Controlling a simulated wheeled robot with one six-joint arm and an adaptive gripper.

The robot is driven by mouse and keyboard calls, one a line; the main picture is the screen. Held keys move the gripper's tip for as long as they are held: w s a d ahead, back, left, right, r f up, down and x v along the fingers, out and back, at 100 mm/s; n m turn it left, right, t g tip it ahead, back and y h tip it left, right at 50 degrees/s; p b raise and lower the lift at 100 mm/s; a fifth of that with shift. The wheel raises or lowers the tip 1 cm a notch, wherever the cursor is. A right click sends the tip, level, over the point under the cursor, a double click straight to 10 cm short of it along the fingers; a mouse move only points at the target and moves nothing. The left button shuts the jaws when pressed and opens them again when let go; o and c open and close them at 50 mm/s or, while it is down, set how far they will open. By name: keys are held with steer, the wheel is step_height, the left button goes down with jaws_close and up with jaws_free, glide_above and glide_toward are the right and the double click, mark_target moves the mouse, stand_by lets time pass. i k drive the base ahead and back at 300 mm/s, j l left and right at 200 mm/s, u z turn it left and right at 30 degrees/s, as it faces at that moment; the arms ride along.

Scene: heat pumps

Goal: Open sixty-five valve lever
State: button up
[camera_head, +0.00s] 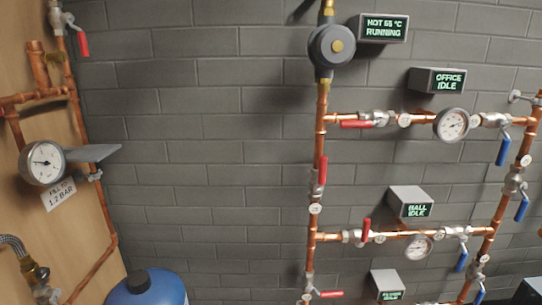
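Several valve levers are in view, and I cannot tell which is sixty-five; the small round tags are too small to read. A red lever (357,124) lies along the office pipe. A red lever (322,171) stands along the left vertical pipe. A red lever (367,230) points up across the hall pipe. A red lever (331,294) sticks out sideways from the vertical pipe below. Blue levers hang at the right, one on the office line (503,150) and one on the right pipe (522,207). Another red lever (84,44) hangs at the upper left. My gripper is not in view.
A dark round pump (331,46) sits beside a display (383,28) reading HOT and RUNNING. Office (437,81) and hall (411,202) displays read IDLE. A gauge (43,163) is on the wooden panel at left. A blue tank (148,290) stands below. Bare brick wall fills the middle.

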mark_target(463, 257)
steer(key=i+l, duration=0.1)
steer(key=l, duration=1.9)
steer(key=i, duration=0.05)
